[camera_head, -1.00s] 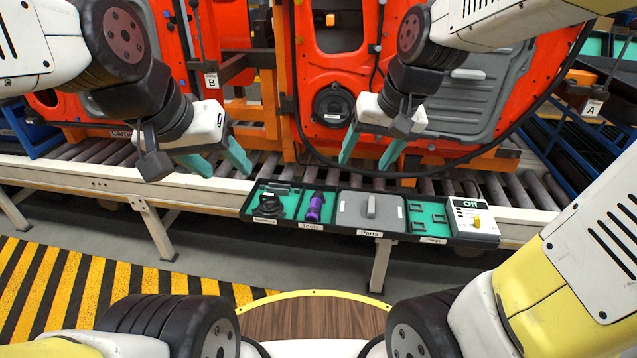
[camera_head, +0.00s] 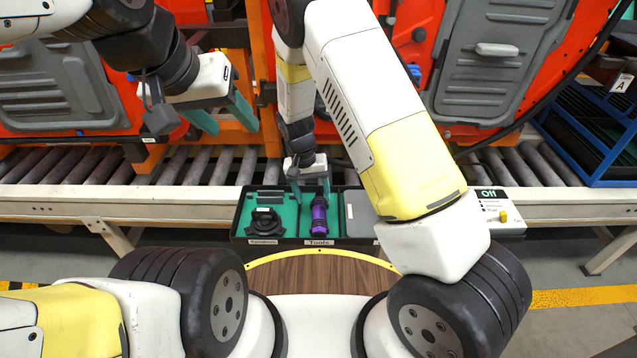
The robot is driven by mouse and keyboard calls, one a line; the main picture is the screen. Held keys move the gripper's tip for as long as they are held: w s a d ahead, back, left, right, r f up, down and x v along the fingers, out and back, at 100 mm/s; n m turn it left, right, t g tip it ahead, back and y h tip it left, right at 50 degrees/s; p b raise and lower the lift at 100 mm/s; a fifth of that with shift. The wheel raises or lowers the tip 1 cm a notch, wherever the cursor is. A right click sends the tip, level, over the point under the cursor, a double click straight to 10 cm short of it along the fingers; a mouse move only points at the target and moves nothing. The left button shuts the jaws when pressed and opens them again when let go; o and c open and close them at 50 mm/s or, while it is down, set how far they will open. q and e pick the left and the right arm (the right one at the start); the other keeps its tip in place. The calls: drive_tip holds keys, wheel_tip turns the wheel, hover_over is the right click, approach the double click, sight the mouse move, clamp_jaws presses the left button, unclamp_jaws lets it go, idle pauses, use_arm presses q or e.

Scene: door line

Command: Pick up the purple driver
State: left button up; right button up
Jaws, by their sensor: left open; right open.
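The purple driver (camera_head: 319,217) stands out against the green floor of the Tools compartment in the tray (camera_head: 291,241). My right gripper (camera_head: 312,193) is open right at the driver's upper end, with its teal fingers pointing down around or just above it. I cannot tell whether the fingers touch the driver. My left gripper (camera_head: 222,117) is open and empty, above the conveyor to the left.
A black part (camera_head: 265,221) lies in the compartment left of the driver. A grey lid (camera_head: 361,215) is to the right, partly behind my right arm. The control box (camera_head: 497,212) reads Off. Conveyor rollers (camera_head: 105,166) and orange doors (camera_head: 590,20) are behind.

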sight(318, 211)
drive_tip(key=f, duration=0.2)
drive_tip(key=d+f, duration=0.1)
drive_tip(key=f, duration=0.4)
drive_tip(key=shift+d+f, duration=0.35)
drive_tip(key=shift+s, duration=0.1)
drive_tip(key=shift+c, duration=0.3)
clamp_jaws()
